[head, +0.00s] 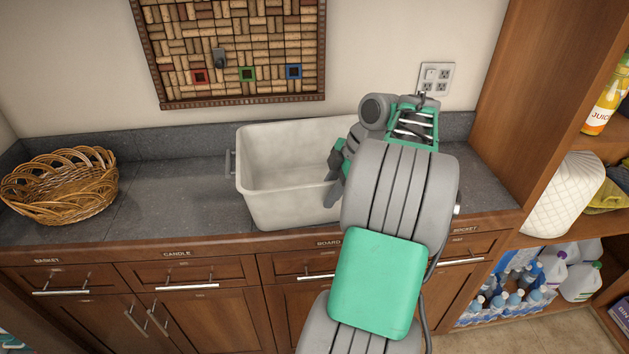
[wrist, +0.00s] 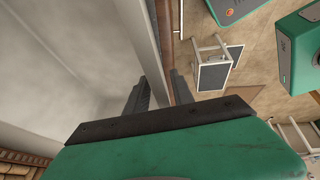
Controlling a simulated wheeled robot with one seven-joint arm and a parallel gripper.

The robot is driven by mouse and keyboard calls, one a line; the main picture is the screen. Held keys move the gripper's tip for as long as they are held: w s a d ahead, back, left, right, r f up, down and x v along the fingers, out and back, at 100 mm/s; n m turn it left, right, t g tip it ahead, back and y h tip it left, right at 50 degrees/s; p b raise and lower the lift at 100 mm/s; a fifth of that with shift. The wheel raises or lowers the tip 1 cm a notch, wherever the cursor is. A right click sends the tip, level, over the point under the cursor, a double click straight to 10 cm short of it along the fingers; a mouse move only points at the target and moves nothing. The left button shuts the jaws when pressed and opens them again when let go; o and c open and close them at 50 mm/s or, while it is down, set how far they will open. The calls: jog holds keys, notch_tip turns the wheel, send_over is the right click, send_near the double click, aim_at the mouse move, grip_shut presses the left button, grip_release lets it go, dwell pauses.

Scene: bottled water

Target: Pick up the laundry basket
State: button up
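The white laundry basket (head: 285,205) is an open bin, standing upright and apparently empty on the dark counter, with a grey handle (head: 229,164) on its left side. My gripper (head: 335,172) is at its right side, and my arm hides that end. In the wrist view, the pale inside of the basket (wrist: 60,75) fills the left. My gripper (wrist: 162,88) shows its two dark fingers apart, with the basket's grey rim (wrist: 145,45) running between them. A gap shows beside the rim, so the fingers look open around it; contact cannot be told.
A wicker basket (head: 62,186) stands at the counter's left end, with bare counter (head: 160,195) between it and the bin. A corkboard (head: 235,50) hangs behind. A wooden shelf unit (head: 525,100) rises at the right, with water bottles (head: 512,292) low down.

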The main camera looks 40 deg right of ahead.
grip_shut()
jog(key=shift+r, duration=0.1)
dwell(1.2)
